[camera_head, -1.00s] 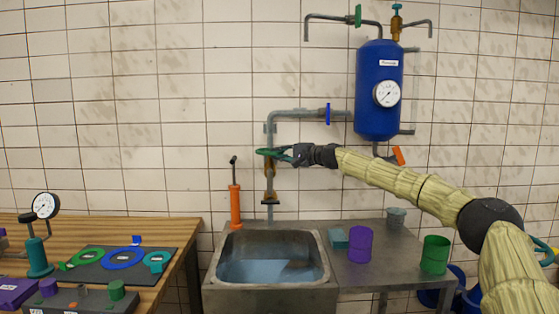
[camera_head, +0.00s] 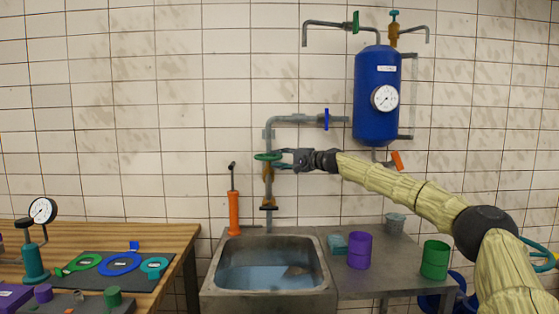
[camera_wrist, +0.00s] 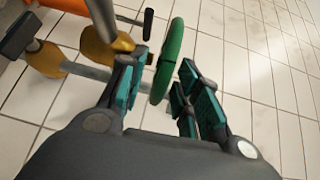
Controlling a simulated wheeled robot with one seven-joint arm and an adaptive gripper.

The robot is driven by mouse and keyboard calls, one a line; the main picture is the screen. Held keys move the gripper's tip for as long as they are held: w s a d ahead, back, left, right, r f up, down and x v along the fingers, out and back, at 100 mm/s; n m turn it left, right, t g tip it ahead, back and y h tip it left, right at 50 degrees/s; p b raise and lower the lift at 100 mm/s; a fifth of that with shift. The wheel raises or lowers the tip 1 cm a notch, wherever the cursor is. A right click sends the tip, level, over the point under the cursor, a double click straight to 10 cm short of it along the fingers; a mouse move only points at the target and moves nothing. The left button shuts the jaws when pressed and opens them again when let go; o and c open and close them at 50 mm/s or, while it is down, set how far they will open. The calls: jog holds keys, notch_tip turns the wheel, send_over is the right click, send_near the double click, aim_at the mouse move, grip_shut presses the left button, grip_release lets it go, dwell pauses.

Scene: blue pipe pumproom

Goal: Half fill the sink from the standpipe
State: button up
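The standpipe (camera_head: 269,190) runs down the tiled wall behind the sink (camera_head: 214,292), with a green handwheel (camera_head: 268,156) on its brass valve. Bluish water (camera_head: 262,277) lies in the sink; I cannot make out a stream from the pipe. My gripper (camera_head: 283,160) is at the right side of the green handwheel, with its fingers apart. In the wrist view the rim of the green handwheel (camera_wrist: 173,45) stands between my two teal-padded fingers, with a gap on the right side. Whether the left finger touches the rim is unclear.
A blue-handled valve (camera_head: 327,119) sits on the pipe toward the blue tank (camera_head: 376,110). An orange hand pump (camera_head: 234,211) stands left of the standpipe. Purple (camera_head: 359,251) and green (camera_head: 435,260) cups stand on the right counter. A wooden bench (camera_head: 160,238) is at left.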

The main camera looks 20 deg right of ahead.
jog(key=shift+r, duration=0.1)
jog(key=v, duration=1.2)
dwell(3.5)
